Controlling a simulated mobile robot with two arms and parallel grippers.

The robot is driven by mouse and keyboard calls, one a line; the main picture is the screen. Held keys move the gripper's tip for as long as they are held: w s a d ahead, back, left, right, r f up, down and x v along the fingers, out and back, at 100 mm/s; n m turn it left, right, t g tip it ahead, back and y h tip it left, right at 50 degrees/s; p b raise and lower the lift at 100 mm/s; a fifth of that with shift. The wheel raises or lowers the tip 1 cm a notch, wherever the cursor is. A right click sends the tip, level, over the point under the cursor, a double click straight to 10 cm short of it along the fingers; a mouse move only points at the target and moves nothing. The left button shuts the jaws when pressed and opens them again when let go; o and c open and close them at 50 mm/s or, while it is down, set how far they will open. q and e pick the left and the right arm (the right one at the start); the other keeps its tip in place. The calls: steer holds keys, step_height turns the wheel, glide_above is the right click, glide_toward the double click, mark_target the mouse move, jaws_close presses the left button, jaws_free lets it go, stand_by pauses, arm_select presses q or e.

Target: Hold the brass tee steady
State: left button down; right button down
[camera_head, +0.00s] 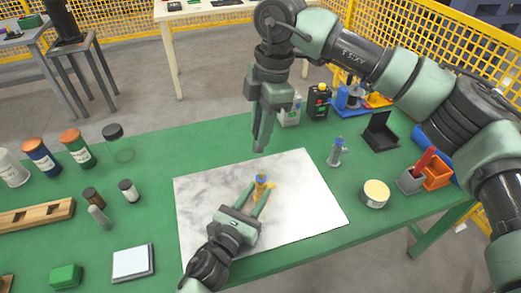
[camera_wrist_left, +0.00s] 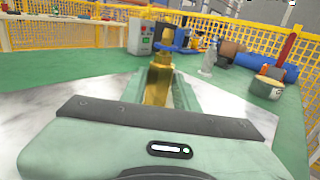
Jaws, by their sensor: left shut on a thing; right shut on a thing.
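The brass tee (camera_head: 263,188) stands over the marbled white sheet in the head view, with a blue part (camera_head: 261,177) at its top. My left gripper (camera_head: 260,192) comes from the lower left and is shut on the tee. In the left wrist view the tee (camera_wrist_left: 158,82) rises between the fingers, the blue part (camera_wrist_left: 166,38) above it. My right gripper (camera_head: 259,149) points down above the sheet's back edge, apart from the tee in the picture. Its fingers are close together, and what they hold is too small or hidden to make out.
The white sheet (camera_head: 315,200) lies on the green table (camera_head: 160,235).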

arm_select(q)
steer(key=shift+a, duration=0.1)
arm_select(e)
steer(key=shift+w+a+f+h, duration=0.1)
steer(key=shift+f+h, duration=0.6)
steer(key=shift+f, duration=0.2)
glide_above(261, 173)
steer(key=shift+f, duration=4.85)
steer(key=c, duration=1.1)
jaws_free()
